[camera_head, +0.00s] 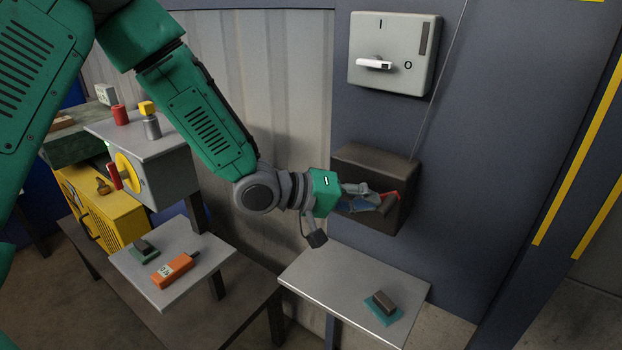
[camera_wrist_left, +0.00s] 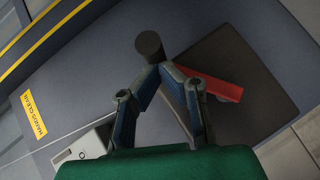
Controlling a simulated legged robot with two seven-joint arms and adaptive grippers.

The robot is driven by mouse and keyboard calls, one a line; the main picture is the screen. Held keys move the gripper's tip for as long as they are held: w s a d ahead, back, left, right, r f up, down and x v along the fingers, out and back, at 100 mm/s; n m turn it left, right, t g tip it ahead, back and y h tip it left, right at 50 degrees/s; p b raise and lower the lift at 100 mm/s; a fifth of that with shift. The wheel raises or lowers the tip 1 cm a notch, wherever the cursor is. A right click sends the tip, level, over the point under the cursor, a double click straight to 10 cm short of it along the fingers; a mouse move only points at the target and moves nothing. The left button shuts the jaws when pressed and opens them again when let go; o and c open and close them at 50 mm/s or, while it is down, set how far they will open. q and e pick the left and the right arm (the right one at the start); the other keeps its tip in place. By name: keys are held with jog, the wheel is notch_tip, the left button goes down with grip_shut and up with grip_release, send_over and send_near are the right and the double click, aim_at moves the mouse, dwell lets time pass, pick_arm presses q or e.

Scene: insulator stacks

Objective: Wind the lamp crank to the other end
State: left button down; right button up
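A dark box (camera_head: 350,160) is fixed to the blue-grey wall panel. My left gripper (camera_head: 378,199) reaches in front of the box from the left. In the left wrist view its blue-padded fingers (camera_wrist_left: 160,69) converge at the knob and appear closed on it. The exact contact is partly hidden by the fingers. My right gripper is out of view.
A switch box (camera_head: 420,60) with a white handle is above the crank. A grey shelf (camera_head: 320,275) below holds a dark block (camera_head: 384,300). At left, a grey box has a yellow wheel (camera_head: 128,172); an orange device (camera_head: 174,269) lies on a lower shelf.

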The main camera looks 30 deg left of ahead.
aim_at(379, 218)
pick_arm(q)
jog(key=d+f+m+y, duration=0.1)
jog(key=d+f+m+g+y+p, duration=0.1)
jog(key=f+y, duration=0.1)
jog(key=shift+s+d+y, duration=0.15)
jog(key=shift+d+y, duration=0.1)
jog(key=shift+y, duration=0.05)
jog(key=shift+d+f+m, duration=0.1)
jog(key=shift+f+m, duration=0.2)
jog(key=shift+f, duration=0.25)
dwell(0.3)
